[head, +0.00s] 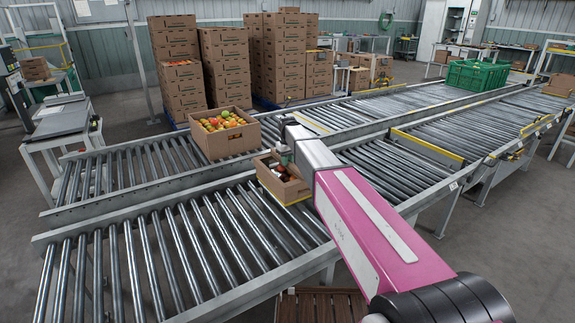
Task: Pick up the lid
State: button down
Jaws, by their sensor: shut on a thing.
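A small open brown cardboard piece (290,190), which looks like the lid, is at the end of my arm, over the near roller conveyor. My gripper (281,168) reaches down at its back left part and is shut on it. Dark and reddish parts show inside its walls. The fingertips are small and partly hidden by the cardboard and my arm, so the exact grip point is unclear. I cannot tell whether the cardboard touches the rollers.
A green crate (476,76) sits far right. The near rollers (150,255) at left are clear. A wooden slatted surface (322,306) lies below front.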

jog(key=r, duration=0.2)
jog(key=shift+s+d+r, duration=0.1)
jog(key=shift+s+r, duration=0.25)
jog(key=s+d+r, duration=0.4)
jog(key=s+r, duration=0.2)
jog(key=s, duration=0.4)
notch_tip(320, 180, up, 7)
dwell(1.0)
jog(key=shift+s+a, duration=0.1)
